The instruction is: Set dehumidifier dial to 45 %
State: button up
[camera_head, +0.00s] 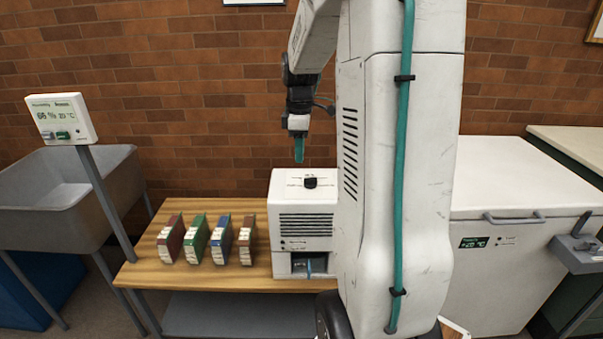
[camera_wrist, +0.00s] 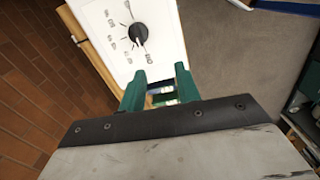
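The white dehumidifier (camera_head: 303,222) stands on the wooden bench, with a vented front and a small opening below. Its black dial (camera_head: 310,182) is on the top face. In the wrist view the dial (camera_wrist: 138,33) shows as a round knob with a light mark towards the lower right, ringed by printed labels too blurred to read. My gripper (camera_head: 299,160) points down above the dehumidifier's back-left part. In the wrist view its green fingers (camera_wrist: 160,84) are apart with nothing held between them, just below the dial in the picture. It does not touch the dial.
A humidity display (camera_head: 62,118), apparently reading 66 %, stands on a post before a grey sink (camera_head: 60,200). A white chest freezer (camera_head: 500,250) is at right. My arm hides part of the middle.

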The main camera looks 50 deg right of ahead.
send_over(310, 178)
notch_tip(310, 178, down, 3)
jog(key=shift+d+r+n, duration=0.1)
jog(key=shift+d+n, duration=0.05)
jog(key=shift+n, duration=0.25)
notch_tip(310, 178, down, 7)
jog(key=shift+f, duration=0.2)
grip_shut()
